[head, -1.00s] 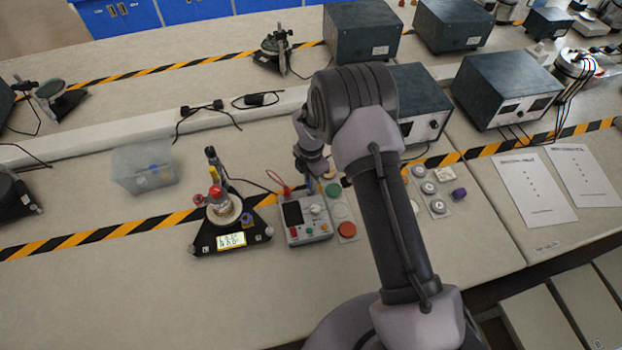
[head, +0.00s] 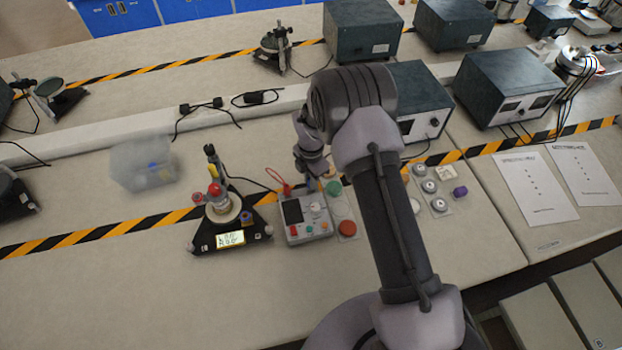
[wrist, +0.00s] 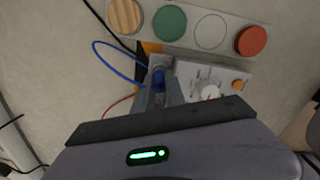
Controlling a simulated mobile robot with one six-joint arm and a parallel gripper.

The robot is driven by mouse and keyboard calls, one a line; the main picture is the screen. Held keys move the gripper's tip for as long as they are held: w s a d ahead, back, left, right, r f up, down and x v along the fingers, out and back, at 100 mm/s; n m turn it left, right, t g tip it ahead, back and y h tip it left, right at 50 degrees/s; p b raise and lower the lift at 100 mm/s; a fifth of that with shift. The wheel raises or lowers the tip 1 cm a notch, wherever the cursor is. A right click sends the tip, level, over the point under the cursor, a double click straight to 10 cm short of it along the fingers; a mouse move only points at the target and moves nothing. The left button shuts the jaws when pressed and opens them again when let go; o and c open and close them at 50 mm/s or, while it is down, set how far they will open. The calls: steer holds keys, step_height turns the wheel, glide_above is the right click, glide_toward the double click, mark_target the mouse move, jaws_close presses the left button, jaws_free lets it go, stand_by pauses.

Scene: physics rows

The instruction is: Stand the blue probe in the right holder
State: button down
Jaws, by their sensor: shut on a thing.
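The blue probe (wrist: 158,79) shows in the wrist view between the fingertips of my gripper (wrist: 158,98), which is shut on it. A blue cable loops from it to the left. In the head view my gripper (head: 311,182) is at the back right edge of the grey meter (head: 307,229). The meter, with a dial, also shows in the wrist view (wrist: 212,80). A red probe (head: 286,188) with a red cable stands at the meter's back left. The right holder is hidden by my gripper, so I cannot tell whether the probe's tip is in it.
A strip with a green disc (head: 333,188) and a red disc (head: 347,229) lies right of the meter. A black triangular stand (head: 205,241) with a red-topped piece is left. A clear bin (head: 143,165) stands farther left. The front bench is clear.

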steer(key=shift+f+b, duration=0.3)
steer(key=shift+f, duration=0.05)
steer(key=c, duration=1.1)
jaws_free()
steer(key=shift+o, duration=0.2)
step_height(320, 180, up, 8)
steer(key=p, duration=0.5)
steer(key=shift+f, duration=0.25)
steer(key=shift+s, duration=0.1)
